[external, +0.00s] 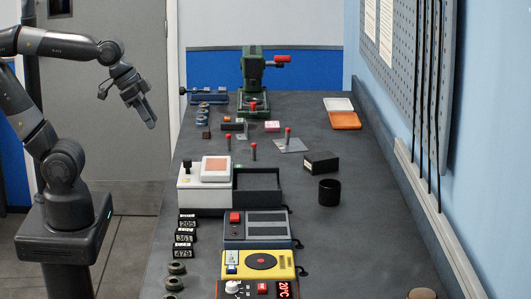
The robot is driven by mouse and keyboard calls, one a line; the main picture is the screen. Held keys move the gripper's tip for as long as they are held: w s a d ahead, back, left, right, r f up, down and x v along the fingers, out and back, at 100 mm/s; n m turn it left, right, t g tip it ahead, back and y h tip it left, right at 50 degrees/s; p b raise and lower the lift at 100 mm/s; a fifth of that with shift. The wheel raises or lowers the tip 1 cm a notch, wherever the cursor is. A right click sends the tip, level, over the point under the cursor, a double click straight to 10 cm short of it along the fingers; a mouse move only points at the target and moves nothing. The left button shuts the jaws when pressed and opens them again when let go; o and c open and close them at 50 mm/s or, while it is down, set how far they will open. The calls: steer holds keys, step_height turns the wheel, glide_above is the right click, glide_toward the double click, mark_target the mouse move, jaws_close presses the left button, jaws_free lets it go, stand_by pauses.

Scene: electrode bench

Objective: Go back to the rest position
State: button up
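My gripper (145,112) hangs in the air to the left of the bench (318,239), pointing down and to the right. It is above the floor side, clear of the bench edge, and touches nothing that I can see. The fingers look close together, but at this size I cannot tell whether they are open or shut. No held object shows at the fingertips.
The bench holds a green press (252,75), a yellow device (259,263), a dark tray (257,187), a black cup (329,192), a black box (321,161) and several red-topped pins. A pegboard wall stands at right. The bench's right-hand strip is mostly bare.

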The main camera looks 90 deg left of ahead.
steer(key=shift+s+d+f, duration=0.2)
steer(key=shift+s+f, duration=0.1)
steer(key=shift+s, duration=0.25)
steer(key=shift+s+d+f, duration=0.15)
steer(key=shift+s+f, duration=0.1)
steer(key=shift+s, duration=0.3)
steer(key=shift+o, duration=0.4)
steer(key=shift+w+r, duration=0.1)
